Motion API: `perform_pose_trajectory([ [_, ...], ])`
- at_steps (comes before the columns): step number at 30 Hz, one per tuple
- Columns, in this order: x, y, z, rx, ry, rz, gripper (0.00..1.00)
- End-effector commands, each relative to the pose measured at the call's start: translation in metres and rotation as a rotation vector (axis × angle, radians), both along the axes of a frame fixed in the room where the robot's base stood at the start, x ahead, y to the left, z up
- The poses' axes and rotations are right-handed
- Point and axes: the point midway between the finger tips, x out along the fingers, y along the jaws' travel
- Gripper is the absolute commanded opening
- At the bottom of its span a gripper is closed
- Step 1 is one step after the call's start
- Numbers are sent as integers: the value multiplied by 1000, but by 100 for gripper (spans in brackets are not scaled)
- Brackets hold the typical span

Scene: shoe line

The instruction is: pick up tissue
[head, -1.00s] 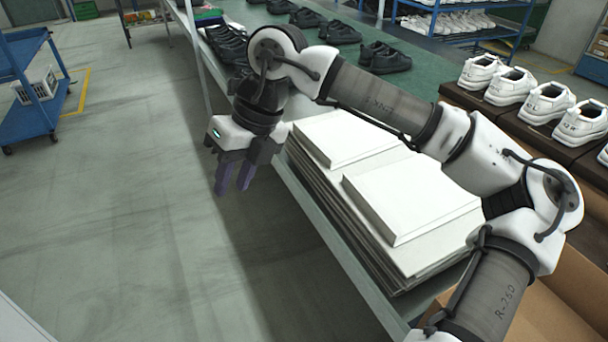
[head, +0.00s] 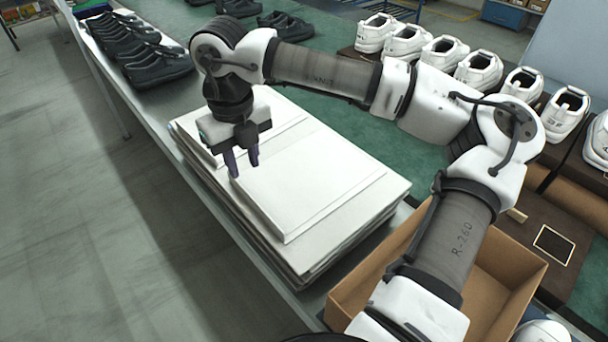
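White tissue sheets lie in two flat stacks side by side on a pile of larger flat sheets at the table's edge. The nearer tissue stack (head: 315,180) is mostly in clear view. The farther tissue stack (head: 275,112) is partly hidden behind my gripper and arm. My gripper (head: 243,173) points down over the left part of the nearer stack. Its two dark fingers are a little apart, with nothing seen between them. I cannot tell whether the fingertips touch the paper.
An open cardboard box (head: 490,275) stands right of the pile. Black shoes (head: 160,68) line the table's far left, and white shoes (head: 478,70) stand in a row on brown boxes at the right. Open floor (head: 90,220) lies to the left.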

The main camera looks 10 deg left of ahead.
Motion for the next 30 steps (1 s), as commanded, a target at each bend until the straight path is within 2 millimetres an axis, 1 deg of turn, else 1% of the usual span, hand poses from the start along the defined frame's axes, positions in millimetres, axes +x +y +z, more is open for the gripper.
perform_pose_trajectory([
  [1, -1, 0, -9, 0, 4, 2, 29],
  [4, -1, 0, -24, 1, 2, 2, 29],
  [6, 0, 0, -31, 1, 1, 2, 29],
  [11, -1, 0, -40, 1, 2, 1, 29],
  [14, -3, -1, -51, 1, 4, 2, 29],
  [18, -3, -1, -73, 2, 4, 1, 29],
  [21, -3, -1, -83, 2, 2, 2, 29],
  [24, -2, -1, -88, 1, 0, 2, 29],
  [29, -2, -1, -88, 1, -1, 1, 29],
  [30, -2, -1, -88, 1, -1, 1, 26],
])
